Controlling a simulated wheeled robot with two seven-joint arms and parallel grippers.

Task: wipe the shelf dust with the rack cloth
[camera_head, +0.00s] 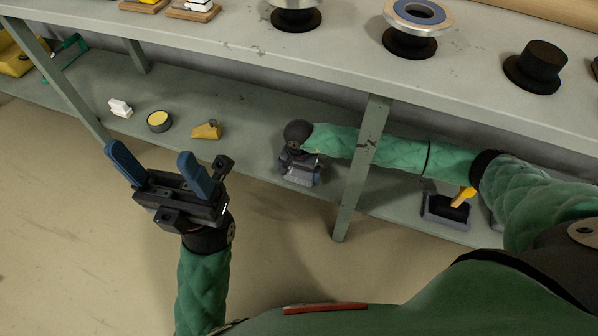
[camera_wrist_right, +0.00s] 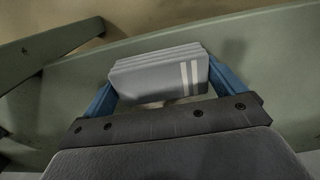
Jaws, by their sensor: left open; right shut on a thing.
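My right gripper (camera_head: 301,176) reaches under the upper bench board to the front part of the lower shelf (camera_head: 245,105). In the right wrist view it is shut on a folded grey cloth (camera_wrist_right: 160,78) with two pale stripes near one end. The cloth lies between the blue fingers, above or against the green-grey shelf surface (camera_wrist_right: 260,60); I cannot tell whether it touches. My left gripper (camera_head: 149,153) is open and empty, in front of the shelf at the left. I cannot make out dust on the lower shelf; the area under the right gripper is hidden.
A white item (camera_head: 120,108), a round yellow-topped tin (camera_head: 159,121) and a yellow block (camera_head: 207,130) stand on the lower shelf. A bench leg (camera_head: 360,165) stands right of the right gripper. Further right is a dark tray (camera_head: 446,212) with a yellow-handled tool. Spools (camera_head: 412,35) stand above.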

